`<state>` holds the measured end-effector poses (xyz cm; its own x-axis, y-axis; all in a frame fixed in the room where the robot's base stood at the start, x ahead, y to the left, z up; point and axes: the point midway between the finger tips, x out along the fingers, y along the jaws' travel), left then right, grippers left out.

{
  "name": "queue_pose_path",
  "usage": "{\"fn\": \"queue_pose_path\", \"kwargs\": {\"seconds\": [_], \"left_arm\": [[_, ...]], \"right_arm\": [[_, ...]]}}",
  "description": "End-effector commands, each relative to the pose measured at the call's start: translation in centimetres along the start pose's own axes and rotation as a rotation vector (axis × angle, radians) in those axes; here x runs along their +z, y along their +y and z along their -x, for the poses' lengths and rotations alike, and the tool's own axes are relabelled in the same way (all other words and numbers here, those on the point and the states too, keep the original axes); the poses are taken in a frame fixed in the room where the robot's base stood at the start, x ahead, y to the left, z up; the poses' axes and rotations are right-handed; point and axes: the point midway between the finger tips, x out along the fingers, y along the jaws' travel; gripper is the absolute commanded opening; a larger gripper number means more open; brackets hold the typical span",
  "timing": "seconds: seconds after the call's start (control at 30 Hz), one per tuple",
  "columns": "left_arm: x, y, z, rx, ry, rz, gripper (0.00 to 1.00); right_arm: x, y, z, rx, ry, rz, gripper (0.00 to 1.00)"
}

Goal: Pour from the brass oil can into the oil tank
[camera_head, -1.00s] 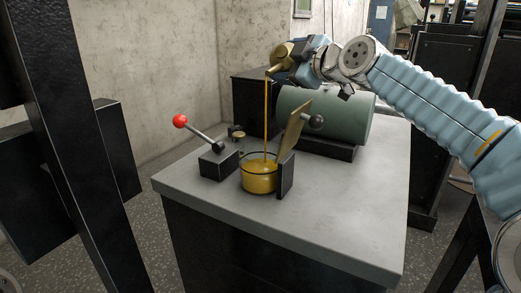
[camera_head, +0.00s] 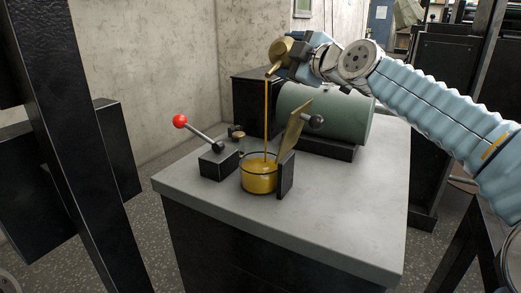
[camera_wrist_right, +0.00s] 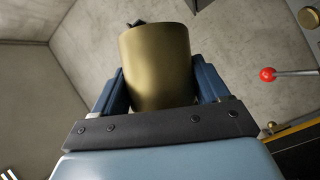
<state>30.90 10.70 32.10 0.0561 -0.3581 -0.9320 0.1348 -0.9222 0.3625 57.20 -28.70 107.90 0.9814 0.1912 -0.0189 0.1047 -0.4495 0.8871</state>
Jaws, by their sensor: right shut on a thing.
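The brass oil can (camera_head: 283,50) is held tilted in the air above the table, with its spout pointing down to the left. A thin golden stream of oil (camera_head: 266,118) falls from it into the oil tank (camera_head: 258,180), a round clear vessel that holds golden oil. My right gripper (camera_head: 296,62) is shut on the can, and its fingers lie on both sides of the brass body (camera_wrist_right: 157,68) in the right wrist view. A brass-coloured plate (camera_head: 293,130) stands tilted at the tank's right edge, beside a small dark block. My left gripper is not in view.
A lever with a red knob (camera_head: 180,121) stands on a black block left of the tank. A small brass cap (camera_head: 238,135) is behind it. A green cylinder (camera_head: 335,118) lies at the back. The front right of the grey tabletop (camera_head: 350,210) is clear.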

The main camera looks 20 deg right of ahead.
Motion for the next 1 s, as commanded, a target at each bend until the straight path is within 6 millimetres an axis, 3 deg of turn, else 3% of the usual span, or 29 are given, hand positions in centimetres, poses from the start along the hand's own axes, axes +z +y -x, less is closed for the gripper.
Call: {"fn": "queue_pose_path", "kwargs": {"seconds": [0.57, 1.0], "left_arm": [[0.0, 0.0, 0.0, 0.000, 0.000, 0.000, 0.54], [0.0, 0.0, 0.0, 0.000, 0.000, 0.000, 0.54]], "right_arm": [[-0.3, -0.2, 0.2, 0.050, 0.025, 0.089, 0.32], [-1.5, -0.1, 0.8, 0.090, 0.044, 0.163, 0.32]]}}
